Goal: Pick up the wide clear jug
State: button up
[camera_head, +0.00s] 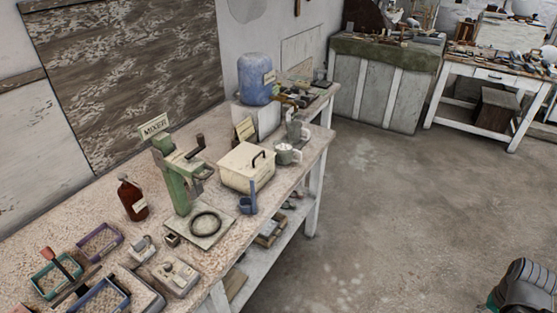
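A wide, low greyish jug (287,155) with a handle on its right stands upright near the far right end of the long worktop. Its inside looks pale; I cannot tell whether that is contents. A taller grey jug (295,131) stands just behind it. Both are small in view, and I cannot be sure how clear their walls are. My gripper does not show; a dark ribbed part, likely of my own arm, is at the bottom right corner, far from the jugs.
A green mixer (176,182), brown bottle (132,198), blue drum (256,79) and several trays share the worktop (75,222). Floor (390,210) to the right is clear.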

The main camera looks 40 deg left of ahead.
aim_at(289, 155)
jog(key=u, duration=1.55)
jog(key=i, duration=1)
